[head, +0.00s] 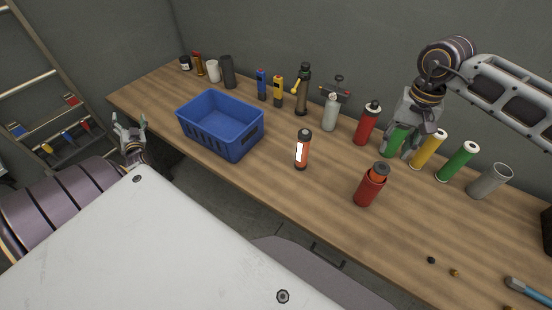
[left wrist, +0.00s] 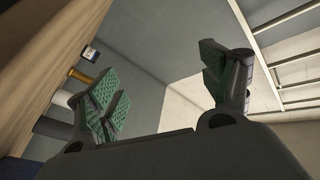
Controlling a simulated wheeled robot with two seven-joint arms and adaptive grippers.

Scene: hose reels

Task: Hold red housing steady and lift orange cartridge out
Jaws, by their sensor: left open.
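The red housing (head: 367,192) stands upright on the table, right of the middle. The orange cartridge (head: 378,176) sits in its top, with a dark cap above the rim; its lower part is hidden. My left gripper (head: 128,122) is open and empty beyond the table's left front edge, far from the housing. Its fingers (left wrist: 168,92) are spread in the left wrist view. My right gripper (head: 404,146) hangs behind and right of the housing, apart from it, in front of a green cylinder (head: 392,140). Whether its fingers are open or touch that cylinder is unclear.
A blue crate (head: 232,137) stands on the left. A loose black-capped orange cylinder with a white label (head: 302,150) stands between crate and housing. Bottles, a yellow cylinder (head: 427,152) and a grey cup (head: 489,181) line the back. The table front beside the housing is clear.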

